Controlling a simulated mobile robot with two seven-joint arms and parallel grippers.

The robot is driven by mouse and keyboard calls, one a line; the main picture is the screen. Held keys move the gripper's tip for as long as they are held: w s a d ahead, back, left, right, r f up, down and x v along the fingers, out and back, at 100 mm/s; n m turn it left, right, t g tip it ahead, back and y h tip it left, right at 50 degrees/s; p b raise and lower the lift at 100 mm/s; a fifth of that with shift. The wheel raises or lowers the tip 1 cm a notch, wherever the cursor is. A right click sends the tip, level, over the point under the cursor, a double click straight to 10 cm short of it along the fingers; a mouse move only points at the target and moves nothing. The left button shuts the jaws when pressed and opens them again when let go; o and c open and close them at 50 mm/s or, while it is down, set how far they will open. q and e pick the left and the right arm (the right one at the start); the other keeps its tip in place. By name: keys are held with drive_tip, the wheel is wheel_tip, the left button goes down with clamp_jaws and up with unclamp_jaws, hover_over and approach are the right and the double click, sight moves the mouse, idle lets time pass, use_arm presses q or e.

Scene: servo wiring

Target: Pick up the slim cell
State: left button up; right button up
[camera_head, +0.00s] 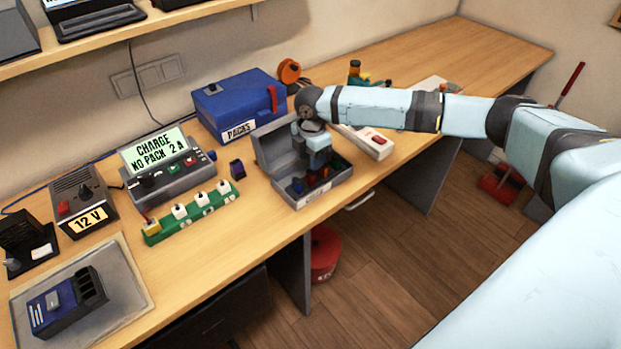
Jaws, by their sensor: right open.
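An open grey box (312,199) with its lid up stands near the table's front edge. It holds several small blue, red and green pieces (298,186), probably cells. I cannot tell which of them is the slim cell. My right gripper (316,177) points down into this box, its jaws open among or just above the pieces. The fingertips are small and dark, and I cannot tell whether they touch a piece. The gripper and wrist hide part of the box's inside. My left gripper is not in view.
A blue case labelled PACKS (239,104) stands behind the box. A white power strip (367,140) lies close on its right. On the left are a charger (168,177), a green strip (191,214), a 12 V unit (84,203) and a grey mat (132,271) bearing a blue holder (66,302).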

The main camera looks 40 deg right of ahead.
sight(311, 175)
drive_tip(key=f, duration=0.4)
drive_tip(key=f+p, duration=0.1)
drive_tip(key=f, duration=0.1)
drive_tip(key=shift+s+a+f, duration=0.2)
drive_tip(key=shift+a+f, duration=0.05)
drive_tip(key=shift+c, duration=0.2)
drive_tip(key=c, duration=0.6)
